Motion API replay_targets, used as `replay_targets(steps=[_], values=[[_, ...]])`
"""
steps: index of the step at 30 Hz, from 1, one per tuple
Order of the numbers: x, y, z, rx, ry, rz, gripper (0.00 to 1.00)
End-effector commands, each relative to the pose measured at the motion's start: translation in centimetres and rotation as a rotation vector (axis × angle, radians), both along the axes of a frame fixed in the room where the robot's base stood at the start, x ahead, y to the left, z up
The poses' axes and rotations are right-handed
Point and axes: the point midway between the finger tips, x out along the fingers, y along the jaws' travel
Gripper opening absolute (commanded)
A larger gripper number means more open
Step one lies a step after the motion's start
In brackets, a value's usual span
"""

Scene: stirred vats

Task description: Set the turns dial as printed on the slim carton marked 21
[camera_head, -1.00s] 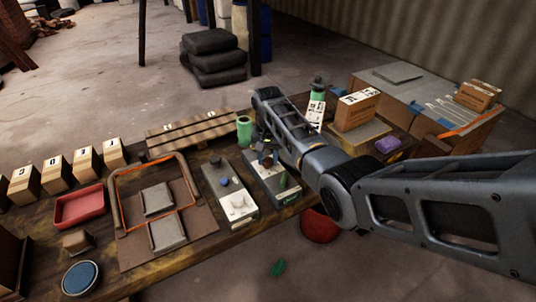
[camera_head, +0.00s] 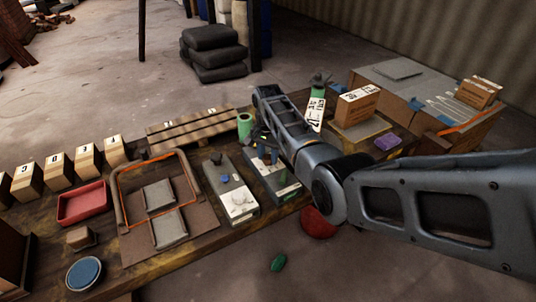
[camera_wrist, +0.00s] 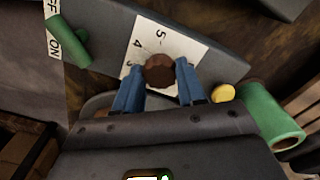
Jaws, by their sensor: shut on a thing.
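The turns dial is a round brown knob (camera_wrist: 159,70) on a white plate (camera_wrist: 187,48) with printed numbers, 5 and 4 among them. My gripper (camera_wrist: 158,78) has its blue fingers shut on either side of this knob. A slim white carton (camera_head: 315,114) with black print stands behind my forearm; the print looks like 21 but is small. The knob's exact setting is unclear.
Beside the dial are a green lever (camera_wrist: 72,43) with an OFF/ON label, a yellow button (camera_wrist: 223,93) and a green cylinder (camera_wrist: 270,115). A grey box (camera_head: 230,188) stands left of the control box. A brown carton (camera_head: 357,106) and a purple block (camera_head: 387,142) are at right.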

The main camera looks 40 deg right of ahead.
Motion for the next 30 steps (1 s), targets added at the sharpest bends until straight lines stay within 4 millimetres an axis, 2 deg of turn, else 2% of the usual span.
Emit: replay_targets(steps=[6, 7, 14, 23, 26, 30], values=[[0.1, -0.2, 0.2, -0.004, -0.004, 0.000, 0.09], [0.1, -0.2, 0.2, -0.004, -0.004, 0.000, 0.41], [0.1, -0.1, 0.1, -0.002, -0.003, 0.001, 0.64], [0.1, -0.1, 0.3, -0.001, -0.003, 0.001, 0.65], [0.1, -0.1, 1.2, -0.002, -0.004, 0.001, 0.65], [0.1, -0.1, 3.5, -0.003, -0.005, 0.001, 0.65]])
